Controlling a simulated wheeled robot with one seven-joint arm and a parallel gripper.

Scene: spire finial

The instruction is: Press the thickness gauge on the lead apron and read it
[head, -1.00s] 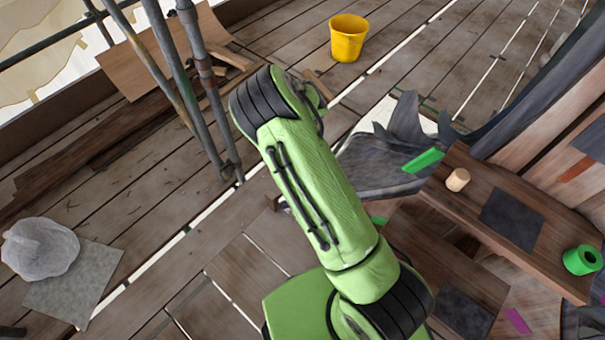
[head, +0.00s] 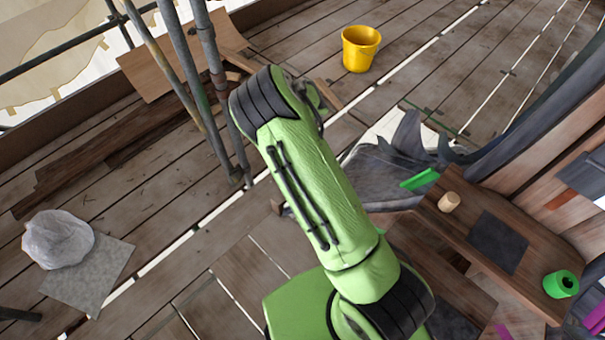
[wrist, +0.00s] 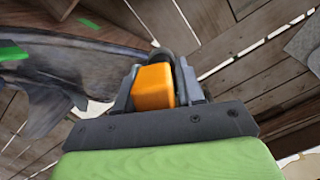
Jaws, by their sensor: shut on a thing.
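My gripper (wrist: 156,88) shows in the wrist view, shut on an orange block-like thing with a dark rounded part behind it. I take this to be the thickness gauge (wrist: 153,88); no reading on it is visible. The lead apron (head: 375,182) appears as a dark grey, creased sheet with upturned edges, right of my arm in the head view. In the wrist view the grey sheet (wrist: 70,72) lies left of and beyond the jaws. I see no clear contact between gauge and sheet. In the head view my green arm hides the gripper.
A wooden bench (head: 470,225) at right bears a green strip (head: 420,179), a wooden cylinder (head: 449,202), a dark square (head: 497,242) and a green roll (head: 561,284). Scaffold poles (head: 205,85) stand left of my arm. A yellow bucket (head: 360,49) stands on open planks behind.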

